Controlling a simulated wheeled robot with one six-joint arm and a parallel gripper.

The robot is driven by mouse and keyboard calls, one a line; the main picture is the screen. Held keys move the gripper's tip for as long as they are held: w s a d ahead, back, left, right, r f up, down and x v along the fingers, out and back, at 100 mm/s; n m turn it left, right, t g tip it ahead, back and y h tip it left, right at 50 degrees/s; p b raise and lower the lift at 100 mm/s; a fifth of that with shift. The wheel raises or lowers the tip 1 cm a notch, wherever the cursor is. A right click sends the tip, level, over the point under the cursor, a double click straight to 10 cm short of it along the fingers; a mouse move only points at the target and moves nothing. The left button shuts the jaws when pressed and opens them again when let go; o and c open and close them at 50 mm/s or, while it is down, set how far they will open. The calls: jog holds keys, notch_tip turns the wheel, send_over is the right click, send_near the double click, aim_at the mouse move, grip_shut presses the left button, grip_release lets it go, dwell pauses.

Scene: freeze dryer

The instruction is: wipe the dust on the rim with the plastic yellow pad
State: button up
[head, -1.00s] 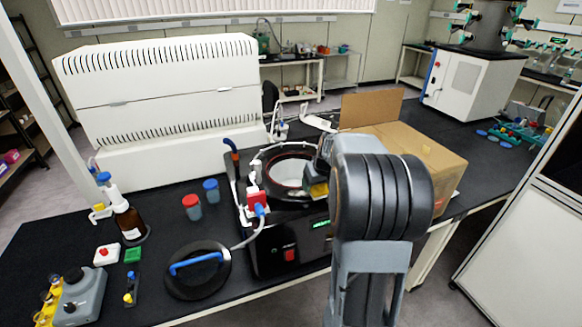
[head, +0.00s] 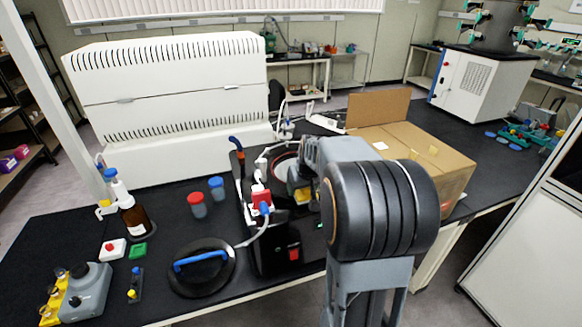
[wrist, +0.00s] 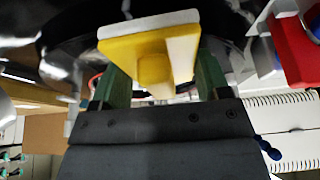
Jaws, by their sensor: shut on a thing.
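The yellow pad (wrist: 150,45) with a white face is held between the two green fingers of my gripper (wrist: 155,85) in the wrist view. In the head view the yellow pad (head: 303,195) shows at the near side of the freeze dryer's round opening, partly hidden by my arm. The rim (head: 284,165) is a dark ring with a red line inside, mostly covered by my arm. In the wrist view the dark curved rim (wrist: 75,28) lies just behind the pad. I cannot tell whether the pad touches it. No dust can be made out.
A red-and-white valve (head: 262,203) with a blue tip stands left of the opening. The black lid (head: 202,268) with a blue handle lies on the bench. A cardboard box (head: 425,165) stands right of the dryer. Red and blue capped jars (head: 197,205) stand to the left.

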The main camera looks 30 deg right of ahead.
jog(key=a, duration=0.3)
jog(key=shift+w+a, duration=0.1)
jog(key=shift+w, duration=0.15)
notch_tip(320, 180, up, 3)
jog(key=shift+r+p, duration=0.15)
jog(key=shift+p, duration=0.75)
jog(key=shift+r+p, duration=1.6)
jog(key=shift+r, duration=0.8)
jog(key=shift+f, duration=0.15)
